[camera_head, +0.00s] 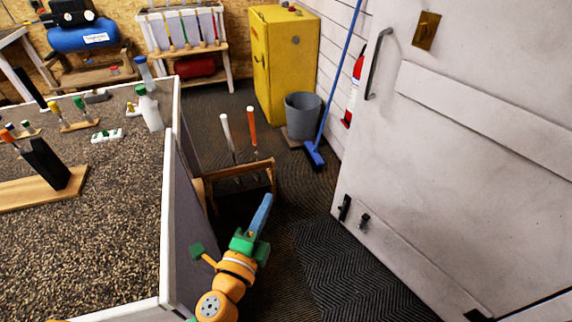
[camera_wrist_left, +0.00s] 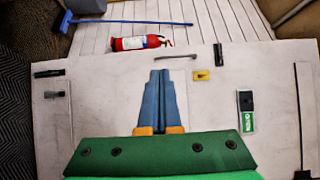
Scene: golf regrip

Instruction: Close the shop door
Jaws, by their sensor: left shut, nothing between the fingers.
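The white shop door (camera_head: 470,130) fills the right side of the head view. It has a grey pull handle (camera_head: 378,63) and a brass plate (camera_head: 426,30) near its left edge. Its lower left corner has black hardware (camera_head: 344,208). The door's angle to its frame is hard to tell. My left gripper (camera_head: 267,197) is low in the aisle, left of the door and apart from it, with its blue fingers shut and empty. In the left wrist view, the shut fingers (camera_wrist_left: 160,73) point toward the door face (camera_wrist_left: 105,110), with the handle (camera_wrist_left: 177,57) beyond their tips. My right gripper is out of view.
A gravel-topped bench (camera_head: 115,215) stands left of my left arm. A wooden club rack (camera_head: 235,170) is ahead in the aisle. A blue broom (camera_head: 315,155), grey bin (camera_head: 303,117), fire extinguisher (camera_head: 353,90) and yellow cabinet (camera_head: 285,60) stand beyond. A black mat (camera_head: 340,270) lies before the door.

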